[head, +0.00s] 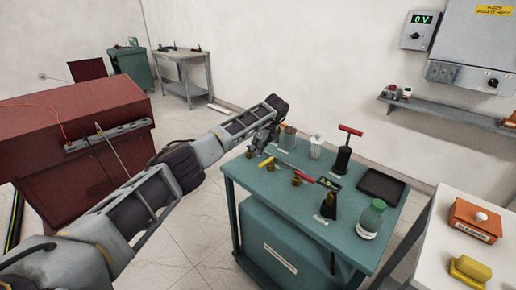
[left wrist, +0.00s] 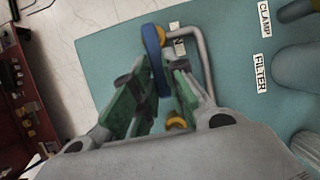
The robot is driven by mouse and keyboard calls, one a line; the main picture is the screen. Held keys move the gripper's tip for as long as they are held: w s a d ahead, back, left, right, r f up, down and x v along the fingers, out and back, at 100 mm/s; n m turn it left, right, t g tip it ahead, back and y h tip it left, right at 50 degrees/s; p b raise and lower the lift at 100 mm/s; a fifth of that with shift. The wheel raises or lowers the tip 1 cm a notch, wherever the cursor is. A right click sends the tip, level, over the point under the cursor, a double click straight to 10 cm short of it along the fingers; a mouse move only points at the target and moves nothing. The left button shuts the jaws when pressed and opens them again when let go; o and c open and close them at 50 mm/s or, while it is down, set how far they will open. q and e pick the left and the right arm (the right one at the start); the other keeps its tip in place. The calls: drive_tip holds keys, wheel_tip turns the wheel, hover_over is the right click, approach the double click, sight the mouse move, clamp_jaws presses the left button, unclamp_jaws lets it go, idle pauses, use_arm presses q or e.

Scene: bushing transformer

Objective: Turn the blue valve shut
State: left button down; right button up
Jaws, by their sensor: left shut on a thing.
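My right gripper is not in view.
On the teal table are a glass jar (head: 369,220), a black tablet (head: 381,186), a red-handled pump (head: 345,150) and several small tools. FILTER (left wrist: 261,72) and CLAMP (left wrist: 265,20) labels lie right of the valve. A maroon cabinet (head: 75,150) stands left, a white table right.

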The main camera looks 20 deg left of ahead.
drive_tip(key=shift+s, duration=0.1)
use_arm(q)
drive_tip(key=c, duration=1.4)
unclamp_jaws()
drive_tip(key=shift+c, duration=0.2)
drive_tip(key=shift+d+r, duration=0.25)
drive_tip(key=shift+r, duration=0.35)
drive_tip(key=v, duration=1)
drive_tip(key=shift+r, duration=0.3)
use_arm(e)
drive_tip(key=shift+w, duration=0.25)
use_arm(q)
drive_tip(key=shift+s+d, duration=0.1)
